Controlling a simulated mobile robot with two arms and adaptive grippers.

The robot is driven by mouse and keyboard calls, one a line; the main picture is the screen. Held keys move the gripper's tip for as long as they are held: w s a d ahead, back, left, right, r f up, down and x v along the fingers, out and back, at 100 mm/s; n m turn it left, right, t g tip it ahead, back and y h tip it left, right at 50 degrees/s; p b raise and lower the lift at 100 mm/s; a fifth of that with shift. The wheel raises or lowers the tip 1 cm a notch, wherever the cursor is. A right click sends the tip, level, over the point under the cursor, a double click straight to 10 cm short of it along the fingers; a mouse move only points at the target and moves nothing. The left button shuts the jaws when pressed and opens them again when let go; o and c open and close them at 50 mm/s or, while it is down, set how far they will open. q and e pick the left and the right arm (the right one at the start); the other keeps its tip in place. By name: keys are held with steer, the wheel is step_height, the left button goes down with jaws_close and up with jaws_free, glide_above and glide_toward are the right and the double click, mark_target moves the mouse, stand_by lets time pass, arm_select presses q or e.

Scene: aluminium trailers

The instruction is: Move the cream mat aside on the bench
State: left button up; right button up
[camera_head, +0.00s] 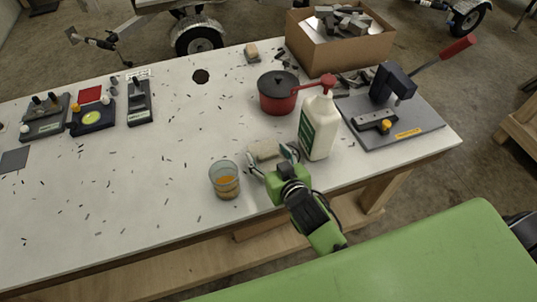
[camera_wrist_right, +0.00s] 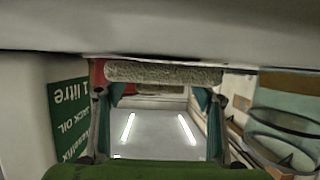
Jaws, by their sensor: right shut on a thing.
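The cream mat (camera_head: 263,150) looks like a small rough roll near the front of the white bench, between a glass and a white bottle. In the right wrist view the mat (camera_wrist_right: 165,73) spans the gap between the fingers. My right gripper (camera_head: 272,158) reaches in from the front edge, its two fingers at the mat's ends, shut on it. Whether the mat touches the bench is hard to tell. My left gripper is not in view.
The glass with orange liquid (camera_head: 226,180) stands close left of the gripper, the white bottle (camera_head: 319,128) close right. A red pot (camera_head: 278,93), a press tool (camera_head: 390,110) and a cardboard box (camera_head: 338,45) lie beyond. The bench's left middle (camera_head: 130,170) holds only small dark bits.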

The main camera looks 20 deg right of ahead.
mark_target(269, 154)
step_height(269, 154, up, 4)
steer(key=p, duration=0.3)
steer(key=shift+f+p, duration=0.15)
steer(key=shift+p, duration=0.25)
steer(key=s+a+r+p, duration=0.3)
steer(key=s+r+p, duration=0.5)
steer(key=s, duration=0.5)
steer(key=shift+s+a+r+p, duration=0.25)
steer(key=shift+a+r+p, duration=0.15)
steer(key=shift+p, duration=0.35)
